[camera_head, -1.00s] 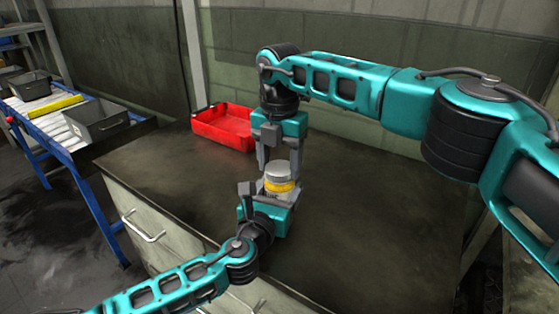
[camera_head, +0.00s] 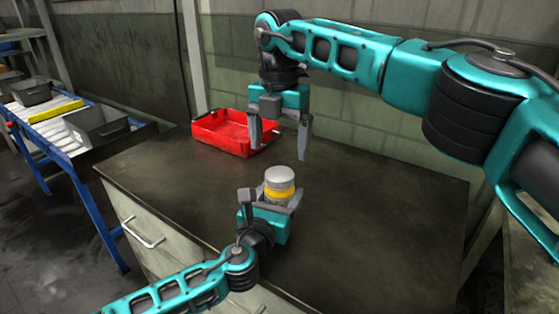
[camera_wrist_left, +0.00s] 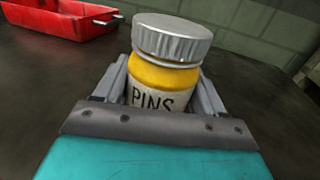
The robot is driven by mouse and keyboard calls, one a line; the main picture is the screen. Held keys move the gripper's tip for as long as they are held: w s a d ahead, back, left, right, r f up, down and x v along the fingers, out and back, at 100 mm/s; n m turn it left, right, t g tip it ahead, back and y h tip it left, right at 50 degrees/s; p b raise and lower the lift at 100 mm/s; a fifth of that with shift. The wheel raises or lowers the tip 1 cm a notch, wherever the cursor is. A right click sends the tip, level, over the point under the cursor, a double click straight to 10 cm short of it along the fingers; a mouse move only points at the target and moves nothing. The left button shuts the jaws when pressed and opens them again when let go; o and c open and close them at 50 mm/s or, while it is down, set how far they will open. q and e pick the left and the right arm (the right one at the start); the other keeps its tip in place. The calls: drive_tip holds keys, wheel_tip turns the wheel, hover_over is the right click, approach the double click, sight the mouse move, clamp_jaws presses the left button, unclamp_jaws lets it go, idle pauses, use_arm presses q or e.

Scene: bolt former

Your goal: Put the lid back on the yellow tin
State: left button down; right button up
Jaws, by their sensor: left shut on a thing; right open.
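The yellow tin (camera_head: 279,192) stands upright between the fingers of my left gripper (camera_head: 266,197), which is shut on it. In the left wrist view the tin (camera_wrist_left: 165,77) shows a white label reading "PINS". The silver lid (camera_head: 279,175) sits on top of the tin; in the left wrist view the lid (camera_wrist_left: 172,38) covers its mouth and looks level or very slightly tilted. My right gripper (camera_head: 280,149) is open and empty, above and behind the tin, its fingers pointing down and apart from the lid.
A red tray (camera_head: 228,133) stands at the back of the dark worktop (camera_head: 385,225). The worktop right of the tin is clear. A roller conveyor (camera_head: 62,127) with grey bins (camera_head: 97,124) is at the left, and a wall stands behind.

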wheel_tip(320, 180, up, 6)
drive_tip(key=shift+f, duration=0.1)
use_arm(q)
unclamp_jaws()
idle(0.4)
drive_tip(key=p+v, duration=0.1)
drive_tip(key=v, duration=1.2)
use_arm(e)
drive_tip(key=shift+r, duration=0.7)
